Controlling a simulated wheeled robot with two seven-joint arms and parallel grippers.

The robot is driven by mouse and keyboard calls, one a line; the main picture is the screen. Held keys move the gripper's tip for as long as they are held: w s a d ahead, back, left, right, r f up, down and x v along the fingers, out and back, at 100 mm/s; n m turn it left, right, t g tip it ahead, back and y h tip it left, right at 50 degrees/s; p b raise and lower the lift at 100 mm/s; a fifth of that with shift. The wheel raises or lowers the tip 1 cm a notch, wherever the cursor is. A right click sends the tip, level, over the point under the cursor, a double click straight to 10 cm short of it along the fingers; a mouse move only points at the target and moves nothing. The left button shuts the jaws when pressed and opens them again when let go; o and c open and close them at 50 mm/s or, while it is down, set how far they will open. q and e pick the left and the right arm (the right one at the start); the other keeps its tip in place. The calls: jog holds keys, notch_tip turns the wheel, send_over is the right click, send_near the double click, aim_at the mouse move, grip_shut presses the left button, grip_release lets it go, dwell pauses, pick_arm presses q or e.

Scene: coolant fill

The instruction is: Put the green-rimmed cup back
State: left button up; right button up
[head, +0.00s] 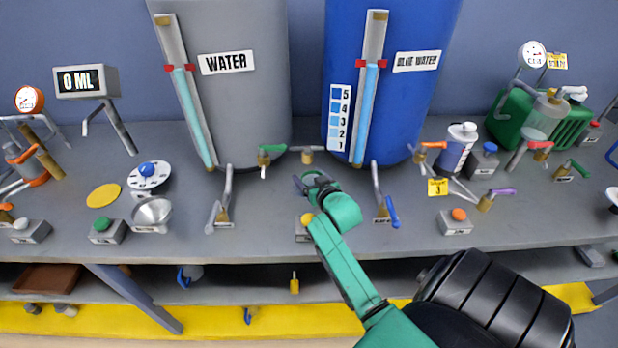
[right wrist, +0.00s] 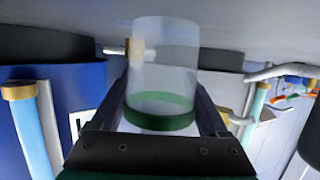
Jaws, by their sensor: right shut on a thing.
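The green-rimmed cup (right wrist: 163,75) is a clear, see-through cylinder with a green band at the end nearer my palm. It fills the middle of the right wrist view, between the two dark fingers of my right gripper (head: 313,184), which is shut on it. In the head view the cup is too small and hidden by the gripper to make out. There my right gripper is over the bench, in front of the gap between the grey and blue tanks. My left gripper is not in view.
The grey WATER tank (head: 245,110) and blue tank (head: 415,60) stand behind, with taps in front. A yellow disc (head: 103,196) lies on the bench (head: 270,225) at left, near a funnel (head: 152,212). A yellow button box (head: 304,230) sits close to my right gripper.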

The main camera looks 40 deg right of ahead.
jog(key=shift+f, duration=0.1)
jog(key=o, duration=1.4)
jog(key=v, duration=1.2)
